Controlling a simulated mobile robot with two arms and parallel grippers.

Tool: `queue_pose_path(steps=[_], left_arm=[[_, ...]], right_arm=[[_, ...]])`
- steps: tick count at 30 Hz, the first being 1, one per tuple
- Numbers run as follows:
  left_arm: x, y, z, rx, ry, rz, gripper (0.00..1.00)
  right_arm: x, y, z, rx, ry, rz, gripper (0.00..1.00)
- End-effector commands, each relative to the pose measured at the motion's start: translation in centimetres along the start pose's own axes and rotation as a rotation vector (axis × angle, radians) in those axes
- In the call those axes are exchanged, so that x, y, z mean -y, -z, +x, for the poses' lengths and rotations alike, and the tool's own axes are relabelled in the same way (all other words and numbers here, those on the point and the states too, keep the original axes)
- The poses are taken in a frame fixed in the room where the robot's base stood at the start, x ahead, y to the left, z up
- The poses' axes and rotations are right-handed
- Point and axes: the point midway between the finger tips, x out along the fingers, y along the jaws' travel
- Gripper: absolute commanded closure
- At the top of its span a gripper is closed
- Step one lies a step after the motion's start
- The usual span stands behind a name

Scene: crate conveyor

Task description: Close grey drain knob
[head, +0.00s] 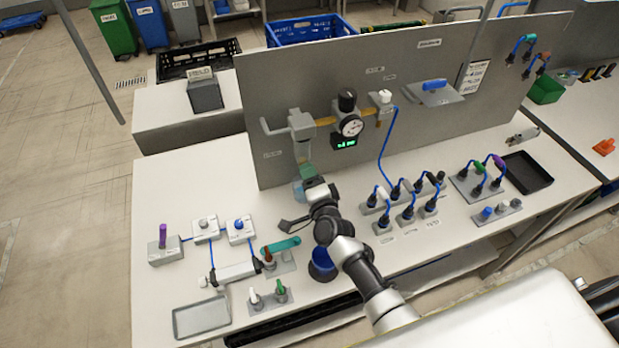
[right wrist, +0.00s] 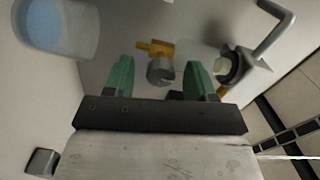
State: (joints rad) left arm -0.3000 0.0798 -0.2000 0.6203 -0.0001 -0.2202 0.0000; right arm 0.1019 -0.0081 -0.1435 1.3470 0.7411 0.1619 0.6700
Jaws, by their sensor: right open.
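The grey drain knob (right wrist: 160,71) shows in the right wrist view, beside a small brass-yellow fitting (right wrist: 155,47). My right gripper (right wrist: 160,80) is open, with one green finger on each side of the knob in the picture. Gaps show between the knob and both fingers; I cannot tell how deep the knob sits between them. In the head view my right gripper (head: 308,172) is below the grey filter unit (head: 302,124) on the upright panel, and the knob is hidden there. My left gripper is not in view.
A clear container with bluish contents (right wrist: 58,25) is close by at the upper left of the wrist view. The regulator with a gauge (head: 350,127) is right of the filter. Blue-cabled sockets (head: 383,228) stand right of my arm.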

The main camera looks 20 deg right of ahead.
Motion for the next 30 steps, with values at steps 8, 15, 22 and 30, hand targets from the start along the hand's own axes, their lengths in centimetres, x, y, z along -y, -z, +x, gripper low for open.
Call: queue_pose_path(steps=[8, 15, 22, 30], left_arm=[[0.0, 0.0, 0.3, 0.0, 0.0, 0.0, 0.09], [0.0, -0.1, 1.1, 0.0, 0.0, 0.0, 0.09], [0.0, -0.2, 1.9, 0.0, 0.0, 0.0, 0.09], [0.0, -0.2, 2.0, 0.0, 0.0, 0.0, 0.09]], right_arm=[[-0.2, -0.1, -1.5, 0.0, -0.001, 0.002, 0.44], [-0.3, 0.0, -6.2, -0.001, -0.002, 0.001, 0.44], [-0.3, 0.0, -9.8, 0.0, -0.002, 0.0, 0.44], [0.0, 0.0, -10.8, 0.0, 0.0, 0.0, 0.44]])
